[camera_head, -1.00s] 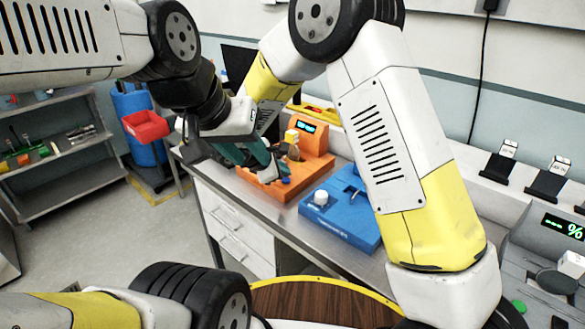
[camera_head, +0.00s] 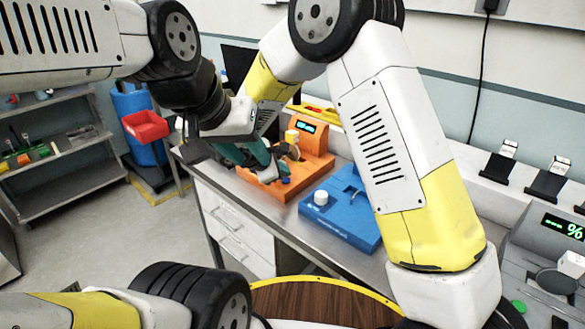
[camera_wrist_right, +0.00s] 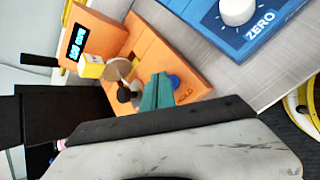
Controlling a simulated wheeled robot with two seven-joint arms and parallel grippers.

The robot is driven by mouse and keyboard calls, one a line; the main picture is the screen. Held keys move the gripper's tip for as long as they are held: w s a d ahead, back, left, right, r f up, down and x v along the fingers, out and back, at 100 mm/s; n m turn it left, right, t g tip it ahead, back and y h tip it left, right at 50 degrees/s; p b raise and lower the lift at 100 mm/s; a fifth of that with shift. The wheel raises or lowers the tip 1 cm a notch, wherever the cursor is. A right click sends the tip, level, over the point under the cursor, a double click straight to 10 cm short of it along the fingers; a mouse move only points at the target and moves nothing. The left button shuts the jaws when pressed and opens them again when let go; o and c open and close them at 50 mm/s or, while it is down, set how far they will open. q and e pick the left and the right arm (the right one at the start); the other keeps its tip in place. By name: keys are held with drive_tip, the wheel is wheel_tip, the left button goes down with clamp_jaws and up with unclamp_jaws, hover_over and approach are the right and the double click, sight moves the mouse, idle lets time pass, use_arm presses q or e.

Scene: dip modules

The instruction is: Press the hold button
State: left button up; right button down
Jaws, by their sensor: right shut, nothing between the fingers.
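The orange module (camera_head: 305,178) sits on the bench with a lit display (camera_head: 306,128) at its back. Its blue button (camera_wrist_right: 173,82) has a label beside it that seems to read HOLD (camera_wrist_right: 184,96); the button also shows in the head view (camera_head: 286,181). My right gripper (camera_wrist_right: 157,88) is shut and empty, its teal fingertips right beside the blue button. I cannot tell whether they touch it.
A blue module (camera_head: 335,225) with a white knob, labelled ZERO in the wrist view, stands just right of the orange one. A yellow-and-white block (camera_wrist_right: 91,66) and a round disc (camera_wrist_right: 119,69) are on the orange module. A red bin (camera_head: 145,126) is at left.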

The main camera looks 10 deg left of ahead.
sight(284, 181)
drive_tip(key=shift+f, duration=0.2)
drive_tip(key=shift+f, duration=0.25)
drive_tip(key=shift+r, duration=0.45)
idle(0.3)
drive_tip(key=shift+r, duration=3.05)
